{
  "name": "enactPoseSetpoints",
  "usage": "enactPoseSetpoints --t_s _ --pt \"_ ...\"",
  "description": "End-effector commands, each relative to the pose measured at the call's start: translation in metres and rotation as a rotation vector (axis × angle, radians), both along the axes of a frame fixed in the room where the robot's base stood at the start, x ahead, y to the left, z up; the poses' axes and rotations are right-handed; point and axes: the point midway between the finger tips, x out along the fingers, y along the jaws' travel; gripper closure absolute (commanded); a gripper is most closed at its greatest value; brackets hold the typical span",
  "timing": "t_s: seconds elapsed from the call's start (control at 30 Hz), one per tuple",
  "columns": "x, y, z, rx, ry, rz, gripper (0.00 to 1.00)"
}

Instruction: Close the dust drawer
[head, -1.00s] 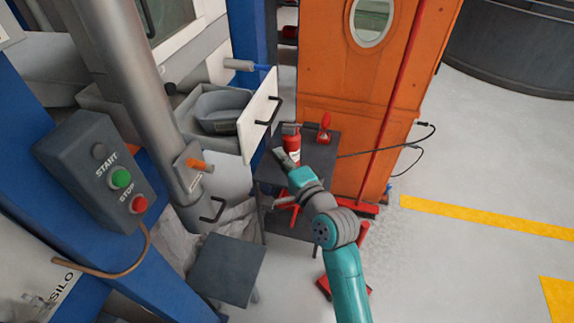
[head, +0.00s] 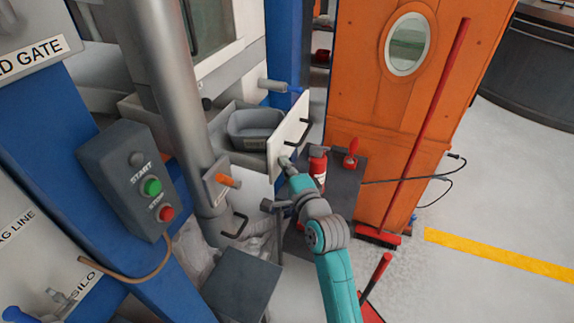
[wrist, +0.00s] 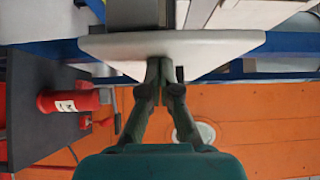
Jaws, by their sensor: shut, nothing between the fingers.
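The dust drawer has a white front panel (head: 286,131) with a black bar handle (head: 300,134). It stands pulled out from the machine, with a grey bin (head: 255,128) showing behind the panel. In the wrist view the panel (wrist: 215,45) lies straight ahead of my fingers. My gripper (head: 286,162) is shut and empty at the lower part of the panel, below the handle. In the wrist view the closed fingertips (wrist: 159,66) meet the panel's face or come very close; I cannot tell whether they touch.
A dark side table (head: 345,185) holds a red extinguisher (head: 318,168) beside my arm. A grey stool (head: 242,284) stands below. A control box (head: 128,178) and pipe are at left. An orange cabinet (head: 400,110) and red broom (head: 432,120) are at right; open floor lies beyond.

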Motion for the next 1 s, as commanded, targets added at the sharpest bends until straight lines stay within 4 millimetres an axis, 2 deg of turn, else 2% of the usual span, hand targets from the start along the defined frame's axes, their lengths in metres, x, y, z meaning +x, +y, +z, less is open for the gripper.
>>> enactPoseSetpoints --t_s 0.3,0.43,0.57,1.0 --pt "0.022 0.063 0.001 -0.002 -0.001 0.004 1.0" --pt "0.029 0.08 0.001 0.0 -0.001 0.002 1.0" --pt "0.03 0.085 0.0 0.0 0.0 0.002 1.0" --pt "0.031 0.082 0.0 0.0 0.0 0.001 1.0"
